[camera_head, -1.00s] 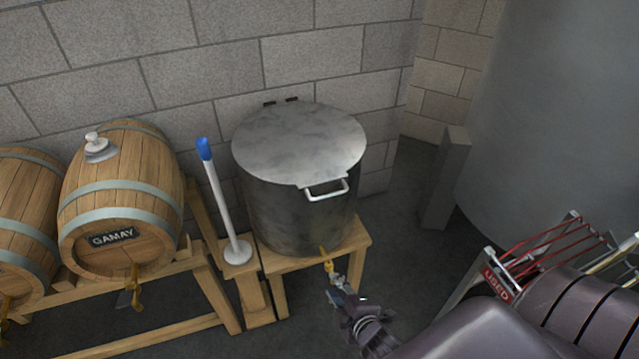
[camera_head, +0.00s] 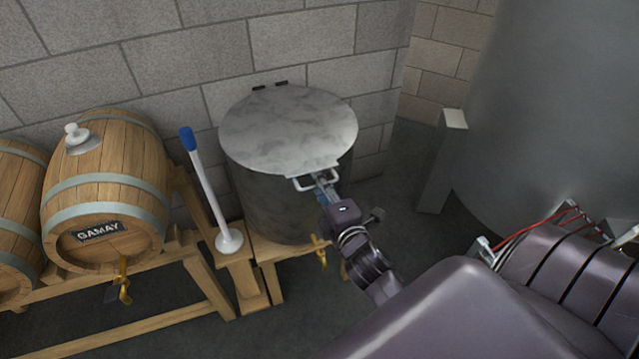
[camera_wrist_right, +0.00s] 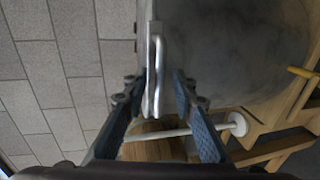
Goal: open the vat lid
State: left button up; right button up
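The vat (camera_head: 270,205) is a dark metal drum on a wooden stand. Its round grey lid (camera_head: 285,125) lies flat and closed, with hinges (camera_head: 270,86) at the wall side. A pale loop handle (camera_head: 302,185) sticks out from the lid's front edge. My right gripper (camera_head: 322,182) is at this handle and covers its right part. In the wrist view the handle (camera_wrist_right: 155,75) lies between the two fingers of my right gripper (camera_wrist_right: 158,88), which stand apart on either side with gaps visible. My left gripper is not in view.
A white rod with a blue top (camera_head: 205,185) stands left of the vat. A Gamay barrel (camera_head: 108,185) rests on a wooden rack further left. A yellow tap (camera_head: 320,252) is low on the vat's front. A large grey tank (camera_head: 550,110) stands right.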

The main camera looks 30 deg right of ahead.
jog(key=shift+w, duration=0.3)
jog(key=shift+f, duration=0.1)
grip_shut()
